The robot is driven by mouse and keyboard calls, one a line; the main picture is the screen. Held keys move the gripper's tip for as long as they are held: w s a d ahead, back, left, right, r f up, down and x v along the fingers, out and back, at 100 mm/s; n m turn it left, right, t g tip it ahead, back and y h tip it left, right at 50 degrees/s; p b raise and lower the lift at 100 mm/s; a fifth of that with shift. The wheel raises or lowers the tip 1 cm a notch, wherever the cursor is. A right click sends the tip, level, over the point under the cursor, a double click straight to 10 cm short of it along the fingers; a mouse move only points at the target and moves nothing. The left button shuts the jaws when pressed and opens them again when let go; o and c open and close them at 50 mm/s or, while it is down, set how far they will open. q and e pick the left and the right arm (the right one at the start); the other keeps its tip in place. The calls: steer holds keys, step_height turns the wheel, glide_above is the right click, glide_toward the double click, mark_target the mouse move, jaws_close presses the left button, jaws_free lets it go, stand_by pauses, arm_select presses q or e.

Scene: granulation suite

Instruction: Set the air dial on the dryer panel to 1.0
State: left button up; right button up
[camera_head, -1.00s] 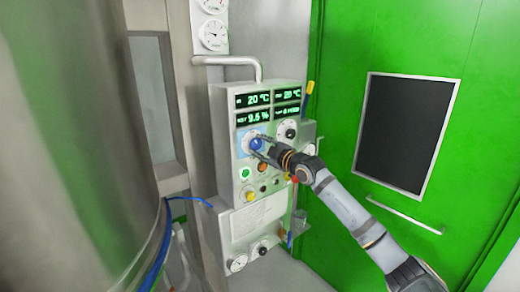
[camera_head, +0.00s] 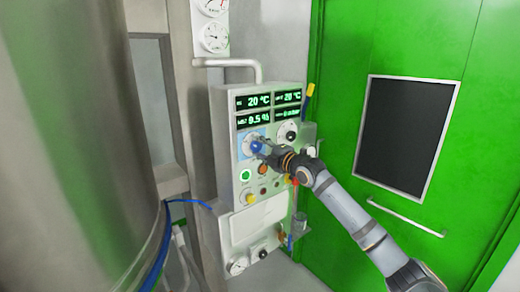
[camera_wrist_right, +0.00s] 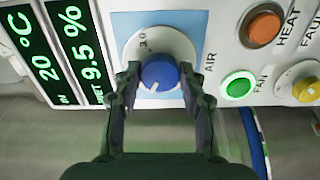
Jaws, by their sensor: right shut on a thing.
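The dryer panel (camera_head: 268,178) is a pale box with green-lit displays in the head view. The air dial (camera_wrist_right: 160,74) is a blue knob with a white pointer line, on a white round scale over a light blue square, beside the word AIR in the right wrist view. The dial also shows in the head view (camera_head: 256,147), partly covered by my gripper. My right gripper (camera_wrist_right: 158,78) is shut on the blue knob, one finger on each side. The pointer line points toward the bottom of the wrist picture. My left gripper is not in view.
A green lit fan button (camera_wrist_right: 238,87), an orange heat button (camera_wrist_right: 263,26) and a yellow knob (camera_wrist_right: 306,89) sit close to the dial. A second black dial (camera_head: 288,133) is to its right. A large steel vessel (camera_head: 85,150) stands left; a green door (camera_head: 400,50) stands right.

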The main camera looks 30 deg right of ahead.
steer(key=shift+r, duration=0.35)
steer(key=o, duration=1.2)
steer(key=shift+w+d+f, duration=0.15)
steer(key=shift+w+f, duration=0.05)
steer(key=shift+f, duration=0.1)
steer(key=shift+c, duration=0.2)
